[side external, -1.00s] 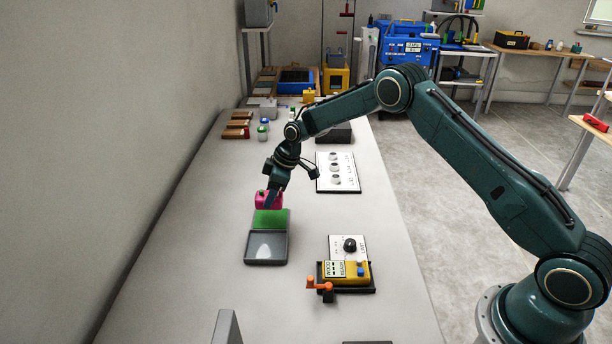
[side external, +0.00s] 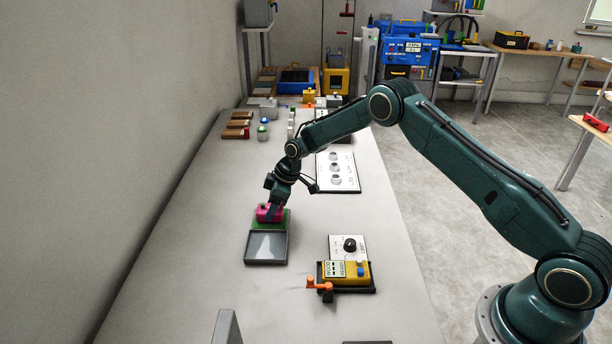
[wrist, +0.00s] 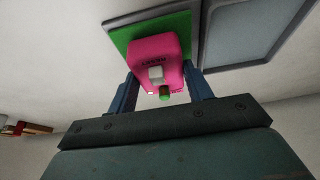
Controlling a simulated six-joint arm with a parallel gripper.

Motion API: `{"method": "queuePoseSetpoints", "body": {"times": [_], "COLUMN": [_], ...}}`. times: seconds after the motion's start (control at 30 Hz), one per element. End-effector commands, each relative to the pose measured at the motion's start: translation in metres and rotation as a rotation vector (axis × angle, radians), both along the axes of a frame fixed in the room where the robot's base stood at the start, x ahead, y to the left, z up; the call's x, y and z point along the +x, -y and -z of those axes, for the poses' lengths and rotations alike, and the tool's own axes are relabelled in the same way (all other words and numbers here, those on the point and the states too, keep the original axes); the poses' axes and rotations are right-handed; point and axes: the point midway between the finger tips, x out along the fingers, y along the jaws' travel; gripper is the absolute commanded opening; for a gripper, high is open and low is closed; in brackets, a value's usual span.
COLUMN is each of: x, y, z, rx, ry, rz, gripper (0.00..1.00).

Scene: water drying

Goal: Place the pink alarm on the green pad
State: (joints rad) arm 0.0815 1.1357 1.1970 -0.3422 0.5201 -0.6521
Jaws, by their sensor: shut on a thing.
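The pink alarm (side external: 264,213) is a small pink box at the green pad in the side view. In the wrist view the pink alarm (wrist: 153,52) shows dark lettering, a light square part and a green-tipped knob. My gripper (side external: 271,211) is shut on it, with a blue finger on each side in the wrist view (wrist: 160,85). The green pad (side external: 284,221) lies under the alarm; its green surface also shows in the wrist view (wrist: 122,37). I cannot tell whether the alarm touches the pad.
A grey tray (side external: 266,247) adjoins the pad on the near side. A yellow device with an orange handle (side external: 345,272) stands to the right. A white panel with round knobs (side external: 337,172) lies farther back. Bare table is left of the pad.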

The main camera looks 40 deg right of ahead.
Motion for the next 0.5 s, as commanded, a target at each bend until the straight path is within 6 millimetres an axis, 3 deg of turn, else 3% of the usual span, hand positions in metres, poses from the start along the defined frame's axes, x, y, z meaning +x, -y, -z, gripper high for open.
{"method": "queuePoseSetpoints", "body": {"times": [0.2, 0.23, 0.3, 0.5], "x": [0.0002, 0.0001, 0.0000, -0.0001], "y": [0.0001, 0.0001, 0.0000, 0.0001], "z": [0.0029, 0.0028, 0.0027, 0.0028], "rx": [0.000, 0.000, 0.000, 0.000], "ry": [0.000, 0.000, 0.000, 0.000], "rz": [0.000, 0.000, 0.000, 0.000], "gripper": [0.20, 0.56, 0.70, 0.72]}}
